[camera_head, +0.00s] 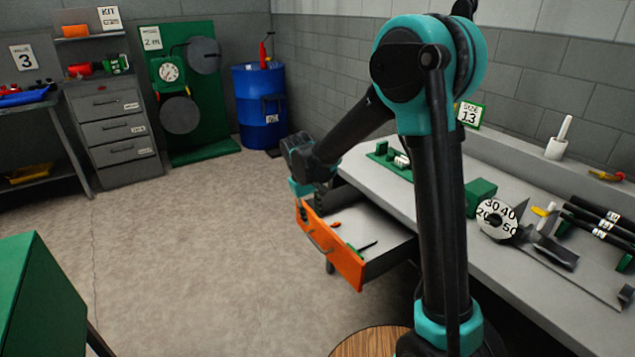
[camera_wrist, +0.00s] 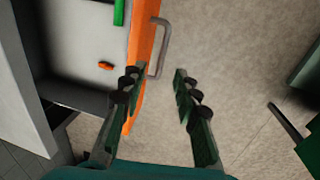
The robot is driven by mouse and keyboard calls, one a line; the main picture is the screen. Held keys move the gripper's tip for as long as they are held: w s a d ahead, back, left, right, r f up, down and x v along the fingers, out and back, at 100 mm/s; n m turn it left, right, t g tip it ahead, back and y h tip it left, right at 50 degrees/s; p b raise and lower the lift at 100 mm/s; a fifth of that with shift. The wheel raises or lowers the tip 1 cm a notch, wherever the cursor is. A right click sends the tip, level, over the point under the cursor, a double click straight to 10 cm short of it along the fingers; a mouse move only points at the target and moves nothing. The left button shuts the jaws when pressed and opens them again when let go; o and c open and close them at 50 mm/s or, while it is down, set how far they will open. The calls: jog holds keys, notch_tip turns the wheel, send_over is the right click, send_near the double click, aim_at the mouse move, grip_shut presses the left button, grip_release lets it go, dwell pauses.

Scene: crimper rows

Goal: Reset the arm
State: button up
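My arm reaches across the head view to the workbench drawer. My gripper (camera_head: 318,200) is near the far end of the drawer's orange front (camera_head: 330,250). In the wrist view my gripper (camera_wrist: 158,80) is open, with its two dark fingers apart and nothing held between them. The left finger overlaps the orange front (camera_wrist: 149,35) in the picture, and the grey drawer handle (camera_wrist: 163,48) shows just beyond the fingertips. I cannot tell whether a finger touches the drawer. The drawer is pulled out.
The drawer holds a small orange piece (camera_head: 336,225) and a dark thin tool (camera_head: 368,246). The workbench (camera_head: 420,197) carries a dial (camera_head: 497,219) and black rods (camera_head: 597,228). A blue barrel (camera_head: 259,105) and grey cabinet (camera_head: 112,135) stand behind. A green table (camera_head: 30,290) is left; floor between is clear.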

jog(key=s+d+r+m+t+y, duration=0.1)
jog(key=s+d+m, duration=0.15)
jog(key=d, duration=0.55)
jog(key=s+d+r+m, duration=0.1)
jog(key=s+d, duration=0.3)
jog(key=d, duration=0.3)
jog(key=s+d+f+m+t, duration=0.2)
jog(key=s+d+f+m, duration=0.1)
jog(key=s+d, duration=0.8)
jog(key=s, duration=0.3)
jog(key=shift+d+y, duration=0.2)
jog(key=shift+y, duration=0.1)
jog(key=shift+m, duration=0.25)
